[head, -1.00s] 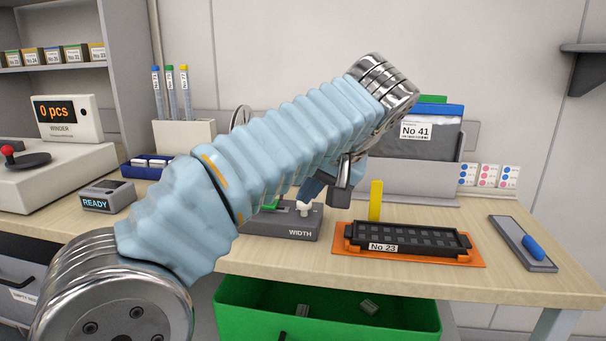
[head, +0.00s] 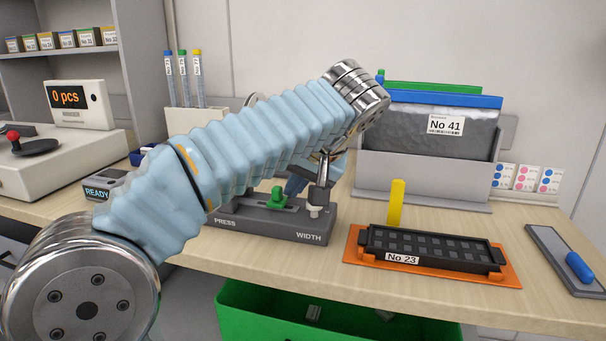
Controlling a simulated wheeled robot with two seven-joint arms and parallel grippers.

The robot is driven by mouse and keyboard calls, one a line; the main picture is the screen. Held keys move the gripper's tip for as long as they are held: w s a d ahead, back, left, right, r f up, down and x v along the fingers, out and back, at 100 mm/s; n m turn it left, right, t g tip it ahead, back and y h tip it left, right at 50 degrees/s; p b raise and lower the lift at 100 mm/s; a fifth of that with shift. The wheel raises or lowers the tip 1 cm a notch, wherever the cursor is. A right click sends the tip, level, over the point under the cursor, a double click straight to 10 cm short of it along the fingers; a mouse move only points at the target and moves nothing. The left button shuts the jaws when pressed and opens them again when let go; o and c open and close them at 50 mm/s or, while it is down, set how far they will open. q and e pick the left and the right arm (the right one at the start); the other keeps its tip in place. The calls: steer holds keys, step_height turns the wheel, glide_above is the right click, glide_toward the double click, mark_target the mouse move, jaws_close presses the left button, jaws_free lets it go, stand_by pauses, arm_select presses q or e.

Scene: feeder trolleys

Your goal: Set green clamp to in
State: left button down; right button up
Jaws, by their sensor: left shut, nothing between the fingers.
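A dark grey box (head: 255,222) marked PRESS and WIDTH stands near the bench's front edge. A green knob (head: 278,199) sits on its top, and a pale knob (head: 315,211) stands at its right end. No label reads "clamp"; the green knob is the only green control I see. My left gripper (head: 318,196) points down over the right part of the box, its fingers shut and empty. It is right of the green knob and close above the pale knob; I cannot tell whether it touches. My sleeved forearm hides the area behind the box. My right gripper is out of view.
An orange-based black tray (head: 430,250) marked No 23 with a yellow upright tab (head: 396,203) lies to the right. A grey holder (head: 420,180) with bin No 41 stands behind it. A green crate (head: 240,315) is below the bench edge. A blue-handled plate (head: 548,258) lies far right.

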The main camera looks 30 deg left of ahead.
mark_target(266, 206)
arm_select(q)
steer(key=shift+a+f, duration=0.2)
steer(key=shift+f, duration=0.05)
steer(key=shift+a, duration=0.4)
steer(key=a, duration=0.2)
steer(key=s+a+b, duration=0.1)
steer(key=a, duration=0.1)
steer(key=shift+a, duration=0.15)
steer(key=shift+r, duration=0.1)
